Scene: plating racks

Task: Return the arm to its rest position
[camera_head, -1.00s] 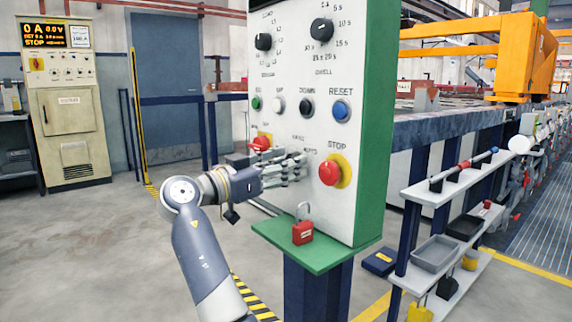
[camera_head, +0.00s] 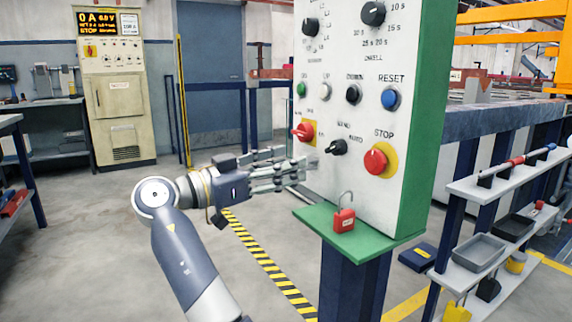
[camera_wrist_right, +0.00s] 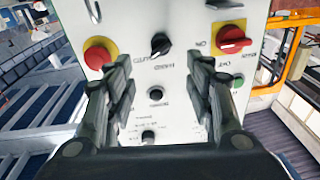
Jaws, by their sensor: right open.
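My right gripper (camera_head: 300,172) is open and empty, to the left of the white control panel (camera_head: 335,185), its fingertips overlapping the panel's lower left edge in the head view. In the right wrist view the two fingers (camera_wrist_right: 170,85) stand apart with the panel face between and beyond them; no knob is held. The panel carries a red STOP button (camera_head: 375,162) on a yellow plate, a black selector knob (camera_head: 336,147) and a red rotary switch (camera_head: 303,132). Whether the fingertips touch the panel I cannot tell. My left gripper is not seen.
A red padlock (camera_head: 344,220) stands on the green ledge (camera_head: 375,240) below the panel. A shelf rack (camera_head: 475,250) with trays is at the right. A beige cabinet (camera_head: 118,100) stands at the back left. The floor (camera_head: 90,240) left of my arm looks clear.

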